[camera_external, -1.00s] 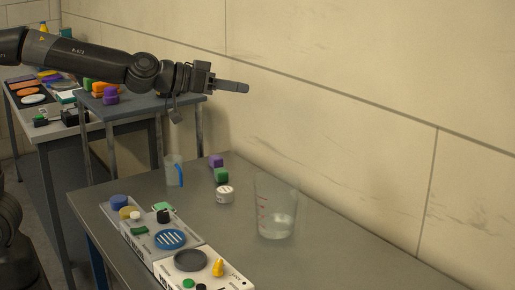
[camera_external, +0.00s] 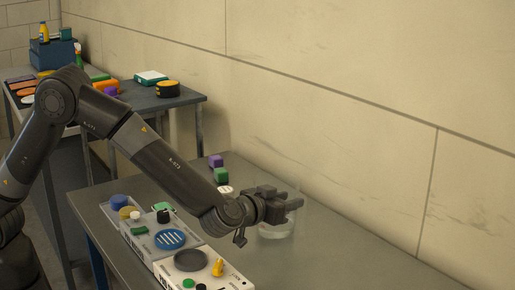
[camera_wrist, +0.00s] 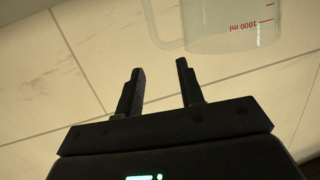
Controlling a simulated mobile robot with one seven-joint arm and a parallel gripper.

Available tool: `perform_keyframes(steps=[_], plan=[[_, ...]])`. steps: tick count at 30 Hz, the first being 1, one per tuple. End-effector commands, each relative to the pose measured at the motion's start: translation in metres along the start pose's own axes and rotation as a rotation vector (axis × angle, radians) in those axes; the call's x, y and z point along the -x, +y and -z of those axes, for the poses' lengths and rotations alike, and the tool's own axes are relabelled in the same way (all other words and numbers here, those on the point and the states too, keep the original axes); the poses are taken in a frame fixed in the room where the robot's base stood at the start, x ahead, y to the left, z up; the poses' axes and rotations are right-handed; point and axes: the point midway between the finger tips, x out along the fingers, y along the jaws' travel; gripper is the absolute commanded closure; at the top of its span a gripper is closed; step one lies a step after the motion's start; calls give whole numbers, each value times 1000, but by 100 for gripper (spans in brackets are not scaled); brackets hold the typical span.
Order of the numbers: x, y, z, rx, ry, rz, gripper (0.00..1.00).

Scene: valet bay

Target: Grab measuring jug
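The measuring jug (camera_external: 278,231) is large and clear, and stands upright on the grey table near its right side, partly hidden behind my gripper (camera_external: 294,202). In the wrist view the jug (camera_wrist: 225,35) fills the top right, with red marks, "1000 ml" lettering and a clear handle on its left. My gripper also shows in the wrist view (camera_wrist: 160,78), with its two fingers apart and nothing between them. The handle lies beyond the fingertips, close to the gap between them. I cannot tell whether anything touches.
Two panel units (camera_external: 226,270) with dials and knobs lie at the table's front left. Purple (camera_external: 216,161) and green (camera_external: 221,175) blocks and a white round item (camera_external: 225,190) stand behind the gripper. The wall (camera_external: 380,150) runs close along the table's far side.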

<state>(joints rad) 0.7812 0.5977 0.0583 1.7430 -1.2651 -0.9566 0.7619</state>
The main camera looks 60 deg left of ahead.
Motion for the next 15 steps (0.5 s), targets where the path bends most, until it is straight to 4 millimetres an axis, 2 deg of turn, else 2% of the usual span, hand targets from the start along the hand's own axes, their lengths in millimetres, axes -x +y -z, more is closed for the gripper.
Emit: perform_keyframes(steps=[1,5,15], plan=[[-3,0,-19,-5,-4,0,65],[-8,0,-42,-1,-1,-1,65],[-40,0,-49,2,1,0,65]])
